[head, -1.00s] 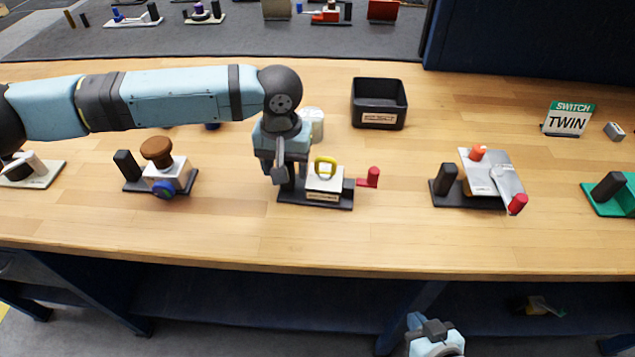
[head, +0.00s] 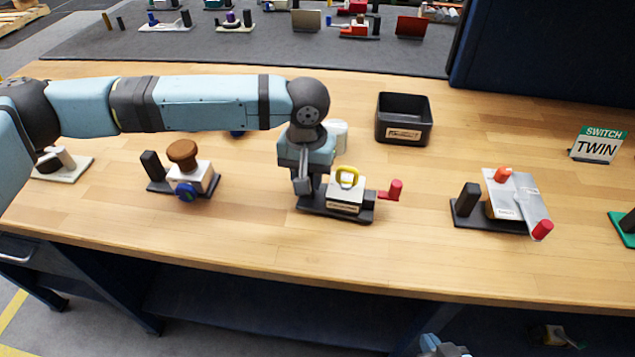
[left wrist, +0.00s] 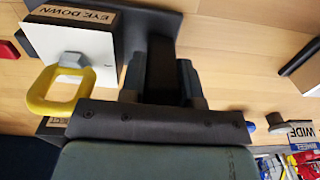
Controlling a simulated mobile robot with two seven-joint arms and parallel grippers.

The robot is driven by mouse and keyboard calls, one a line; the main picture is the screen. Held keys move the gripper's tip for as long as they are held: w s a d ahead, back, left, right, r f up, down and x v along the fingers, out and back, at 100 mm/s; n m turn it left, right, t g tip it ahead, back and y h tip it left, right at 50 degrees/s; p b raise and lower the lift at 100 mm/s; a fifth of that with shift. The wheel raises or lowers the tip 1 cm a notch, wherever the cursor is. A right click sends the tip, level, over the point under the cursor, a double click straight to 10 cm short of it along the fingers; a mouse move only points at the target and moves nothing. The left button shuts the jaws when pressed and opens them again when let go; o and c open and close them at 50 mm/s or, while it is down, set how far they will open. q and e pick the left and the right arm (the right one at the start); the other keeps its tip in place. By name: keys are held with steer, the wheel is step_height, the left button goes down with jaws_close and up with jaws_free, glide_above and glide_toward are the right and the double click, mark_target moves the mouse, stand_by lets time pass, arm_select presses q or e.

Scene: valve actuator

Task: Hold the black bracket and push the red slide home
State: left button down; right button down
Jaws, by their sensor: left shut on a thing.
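The actuator has a black base (head: 350,214), a white block (head: 345,194) with a yellow ring (head: 347,176), and a red handle (head: 396,189) sticking out on the right, apart from the block. The black bracket (left wrist: 162,65) is the upright post at the base's left end. My left gripper (head: 307,187) comes down over it and is shut on it; the wrist hides most of the post in the head view. My right gripper (head: 441,346) shows only as a light-blue part at the bottom edge; its fingers are out of sight.
A brown-knobbed device (head: 183,165) stands to the left, and a plate device with a red handle (head: 513,200) to the right. A black bin (head: 403,120) and a white cylinder (head: 337,134) are behind. Bare wood lies in front and right of the actuator.

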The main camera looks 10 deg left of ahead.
arm_select(q)
step_height(320, 180, up, 8)
steer(key=shift+f, duration=4)
steer(key=shift+f, duration=0.5)
